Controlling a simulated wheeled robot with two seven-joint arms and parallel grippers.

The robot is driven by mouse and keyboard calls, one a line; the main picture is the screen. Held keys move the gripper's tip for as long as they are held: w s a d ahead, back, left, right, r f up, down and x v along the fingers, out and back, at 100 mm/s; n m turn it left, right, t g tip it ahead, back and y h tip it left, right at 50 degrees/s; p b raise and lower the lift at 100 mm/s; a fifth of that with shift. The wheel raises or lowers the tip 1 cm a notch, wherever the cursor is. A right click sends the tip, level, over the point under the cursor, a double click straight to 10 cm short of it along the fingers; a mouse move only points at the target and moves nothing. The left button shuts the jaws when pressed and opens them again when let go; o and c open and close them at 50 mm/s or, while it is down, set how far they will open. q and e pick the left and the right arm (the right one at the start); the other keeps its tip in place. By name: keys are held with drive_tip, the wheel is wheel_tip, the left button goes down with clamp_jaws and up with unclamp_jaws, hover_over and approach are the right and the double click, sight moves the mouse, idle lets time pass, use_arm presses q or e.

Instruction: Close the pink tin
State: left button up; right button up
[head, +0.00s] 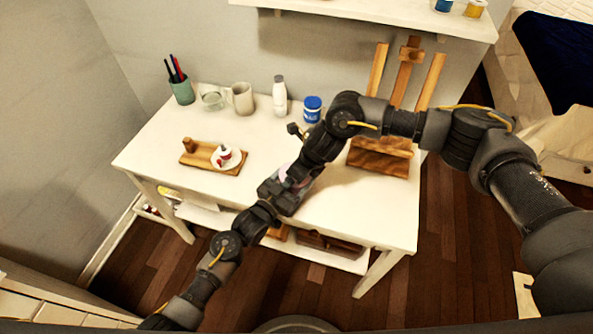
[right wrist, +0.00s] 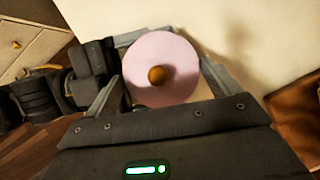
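The pink tin's round lid (right wrist: 178,50), with a wooden ball knob (right wrist: 157,75) in its middle, faces the camera in the right wrist view. My right gripper (right wrist: 162,80) has its fingers wide apart, one on each side of the lid; whether they touch its rim is unclear. In the head view only a small pale pink part of the tin (head: 284,171) shows between my arms, at the front of the white table. My left gripper (head: 287,192) is right beside the tin, its fingers hidden. The tin's body is mostly hidden, and I cannot tell whether the lid sits on it.
The front right tabletop is clear.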

use_arm(q)
drive_tip(key=shift+a, duration=0.1)
use_arm(e)
drive_tip(key=shift+a+r, duration=0.1)
drive_tip(key=shift+r, duration=0.1)
drive_tip(key=shift+r, duration=0.15)
drive_tip(key=shift+v, duration=1.9)
drive_tip(key=shift+c, duration=0.3)
drive_tip(key=c, duration=1.6)
drive_tip(key=shift+f, duration=0.2)
drive_tip(key=shift+w+a+f, duration=0.1)
drive_tip(key=shift+a+f, duration=0.05)
drive_tip(key=shift+f, duration=0.2)
